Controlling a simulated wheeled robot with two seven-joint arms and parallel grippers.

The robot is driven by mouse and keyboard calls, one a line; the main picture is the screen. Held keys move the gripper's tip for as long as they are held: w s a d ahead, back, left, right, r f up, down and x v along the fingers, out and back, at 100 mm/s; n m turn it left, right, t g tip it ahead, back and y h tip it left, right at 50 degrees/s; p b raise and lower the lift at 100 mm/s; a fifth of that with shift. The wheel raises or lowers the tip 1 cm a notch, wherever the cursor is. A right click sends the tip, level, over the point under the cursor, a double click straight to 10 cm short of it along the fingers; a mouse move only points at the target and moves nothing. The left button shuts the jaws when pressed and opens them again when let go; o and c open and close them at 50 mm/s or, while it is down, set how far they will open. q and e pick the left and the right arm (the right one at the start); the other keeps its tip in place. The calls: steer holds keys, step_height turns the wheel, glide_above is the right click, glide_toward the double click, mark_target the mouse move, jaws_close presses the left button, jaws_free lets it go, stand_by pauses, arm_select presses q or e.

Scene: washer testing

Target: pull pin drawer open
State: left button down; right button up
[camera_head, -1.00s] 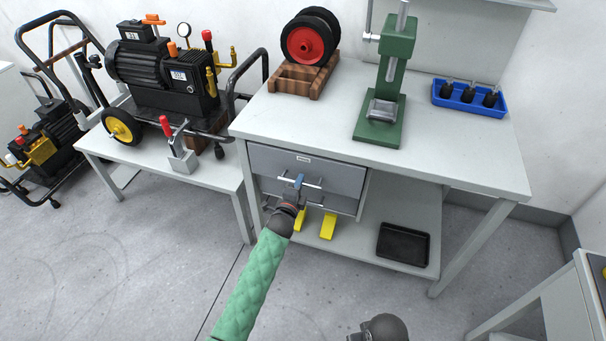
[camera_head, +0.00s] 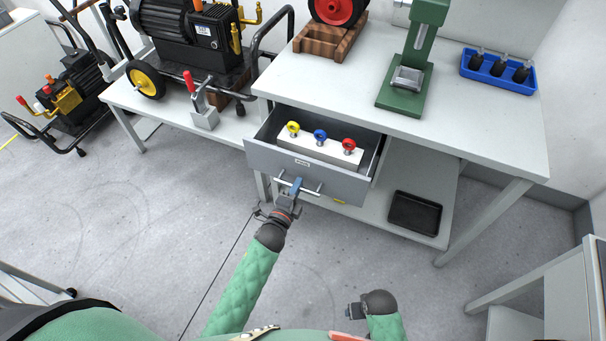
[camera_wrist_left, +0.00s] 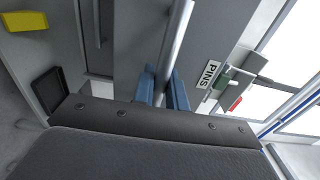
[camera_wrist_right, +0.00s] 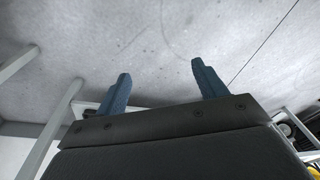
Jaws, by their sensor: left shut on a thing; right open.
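The pin drawer (camera_head: 318,174) is open under the workbench, its grey front pulled well out from the bench. Inside is a white block (camera_head: 315,148) with a yellow, a blue and a red ring-topped pin. My left gripper (camera_head: 296,186) is shut on the drawer's bar handle (camera_head: 312,192); in the left wrist view the blue fingers (camera_wrist_left: 165,88) sit on both sides of the bar, beside the PINS label (camera_wrist_left: 209,75). My right gripper (camera_head: 354,311) is low in front of the bench. In the right wrist view its fingers (camera_wrist_right: 160,85) are apart, with nothing between them.
On the workbench (camera_head: 350,98) stand a green press (camera_head: 408,85), a wooden block with a red wheel (camera_head: 340,45), and a blue tray (camera_head: 500,84). A black tray (camera_head: 414,214) lies on the lower shelf. The floor left of my left arm is clear.

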arm_select(q)
steer(key=v, duration=0.3)
steer(key=shift+s+a, duration=0.1)
steer(key=shift+s, duration=0.2)
arm_select(e)
steer(key=shift+s+f, duration=0.1)
steer(key=shift+f, duration=0.4)
arm_select(q)
steer(key=c, duration=1.5)
jaws_free()
arm_select(e)
steer(key=shift+w+r, duration=0.1)
steer(key=shift+w, duration=0.15)
arm_select(q)
steer(key=shift+b+v, duration=1.15)
steer(key=shift+v, duration=2.75)
arm_select(e)
step_height(320, 180, up, 10)
steer(key=shift+a, duration=0.2)
